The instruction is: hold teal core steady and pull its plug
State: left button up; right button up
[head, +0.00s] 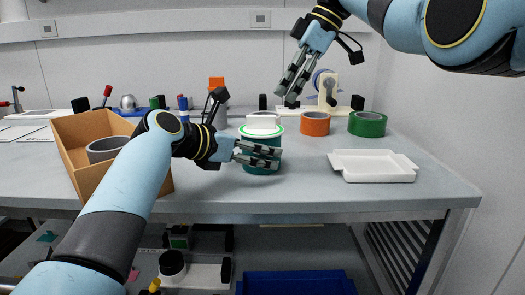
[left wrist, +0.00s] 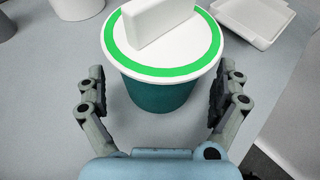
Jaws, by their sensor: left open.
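The teal core (head: 262,168) stands upright near the front of the table. It has a white lid-like plug (head: 262,122) with a green ring and a raised white tab. In the left wrist view the core (left wrist: 158,92) sits between the two fingers, and the plug's tab (left wrist: 160,20) shows at the top. My left gripper (head: 277,157) is open, its fingers on either side of the core with small visible gaps. My right gripper (head: 287,94) hangs in the air above and to the right of the plug, fingers apart and empty.
A cardboard bin (head: 80,135) holding a grey roll (head: 106,149) stands at the left. Orange (head: 315,124) and green (head: 367,124) tape rolls stand behind right. A white tray (head: 372,176) lies right of the core. A tape dispenser (head: 328,88) stands at the back, behind my right gripper.

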pick_arm(q)
jog(key=shift+x, duration=1.85)
jog(key=c, duration=1)
jog(key=shift+c, duration=0.3)
jog(key=shift+s+f, duration=0.1)
jog(key=shift+f, duration=0.1)
